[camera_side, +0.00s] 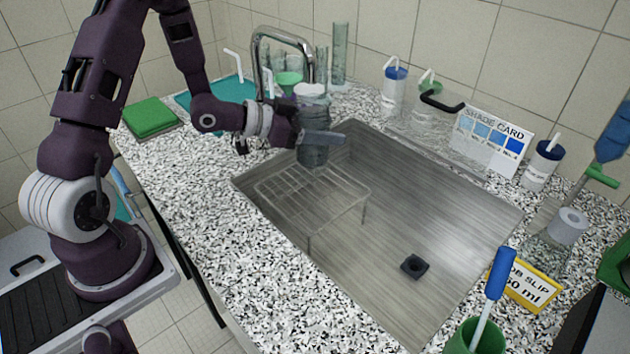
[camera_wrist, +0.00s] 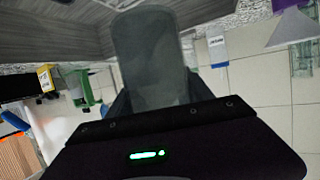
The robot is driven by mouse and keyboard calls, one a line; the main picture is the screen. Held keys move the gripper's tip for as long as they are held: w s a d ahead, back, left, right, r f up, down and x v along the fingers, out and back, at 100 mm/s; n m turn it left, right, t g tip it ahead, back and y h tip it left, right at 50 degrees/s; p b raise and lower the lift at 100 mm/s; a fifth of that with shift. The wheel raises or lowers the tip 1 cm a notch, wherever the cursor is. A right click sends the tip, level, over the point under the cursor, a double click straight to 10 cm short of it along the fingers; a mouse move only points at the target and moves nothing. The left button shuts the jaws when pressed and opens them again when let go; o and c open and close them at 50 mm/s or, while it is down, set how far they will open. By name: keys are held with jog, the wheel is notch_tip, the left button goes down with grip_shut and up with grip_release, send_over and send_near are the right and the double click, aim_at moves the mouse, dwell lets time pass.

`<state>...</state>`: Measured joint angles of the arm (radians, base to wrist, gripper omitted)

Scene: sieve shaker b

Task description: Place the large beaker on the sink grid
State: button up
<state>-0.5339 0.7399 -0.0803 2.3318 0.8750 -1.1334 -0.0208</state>
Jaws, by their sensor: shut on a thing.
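The large beaker (camera_side: 313,153) is a grey, see-through upright cylinder in the side view, at the back left corner of the sink. My gripper (camera_side: 318,137) is shut on it, with a finger across its side. In the wrist view the beaker (camera_wrist: 150,55) fills the space between my fingers. The sink grid (camera_side: 322,205) is a wire rack on legs in the left part of the steel sink (camera_side: 430,215). The beaker's lower end is at the grid's far end in the picture; I cannot tell whether it touches.
A curved tap (camera_side: 284,36) and several glass vessels stand behind the beaker. Wash bottles (camera_side: 395,85) and a shade card (camera_side: 490,140) line the back. A green cup (camera_side: 476,340) stands front right. The sink floor right of the grid, with a black drain (camera_side: 415,266), is clear.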

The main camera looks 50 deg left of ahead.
notch_tip(320, 180, down, 8)
jog(key=shift+f, duration=0.2)
jog(key=shift+f, duration=0.1)
jog(key=o, duration=1.5)
